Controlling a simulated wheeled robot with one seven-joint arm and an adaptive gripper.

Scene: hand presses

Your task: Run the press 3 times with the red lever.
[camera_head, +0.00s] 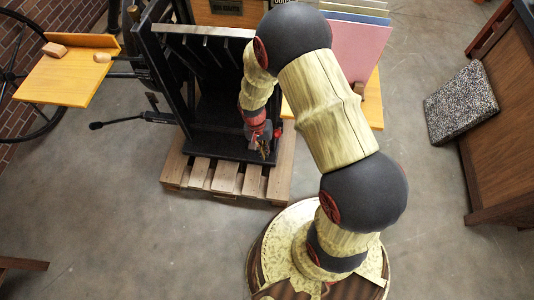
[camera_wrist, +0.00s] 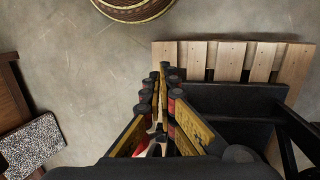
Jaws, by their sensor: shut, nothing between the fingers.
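The press (camera_head: 222,110) is a black frame standing on a wooden pallet. My gripper (camera_head: 264,152) is at the press's front right corner, pointing down, shut and empty. In the wrist view its fingertips (camera_wrist: 163,72) meet beside the press's dark base (camera_wrist: 235,98). A small red piece (camera_head: 278,129) shows right beside my gripper; I cannot tell whether it is the red lever, as my arm covers much of that side. A black lever with a dark knob (camera_head: 96,125) sticks out to the left of the press.
The pallet (camera_head: 226,178) juts out in front of the press. Coloured boards (camera_head: 358,45) stand behind my arm. The floor in front is clear.

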